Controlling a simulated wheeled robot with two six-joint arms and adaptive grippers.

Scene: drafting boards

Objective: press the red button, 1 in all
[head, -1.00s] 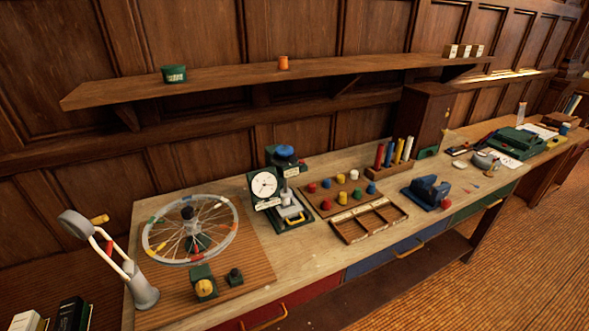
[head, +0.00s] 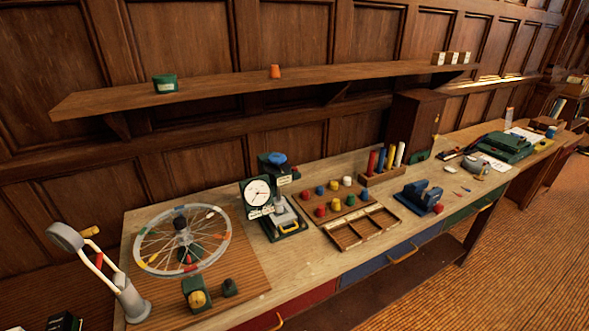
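No part of either gripper shows in the head view. I cannot single out one red button with certainty. A wooden board (head: 336,214) in the middle of the bench carries two rows of small coloured caps. A red cap (head: 305,195) stands at the left end of its back row and another red cap (head: 320,211) at the left end of its front row. Whether either is a button is too small to tell.
A spoked wheel (head: 182,240), a grey stand (head: 128,299) and a dial press (head: 268,200) occupy the bench's left half. A divided tray (head: 363,226) and a blue vise (head: 420,196) lie to the right. A shelf (head: 220,87) overhangs the back.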

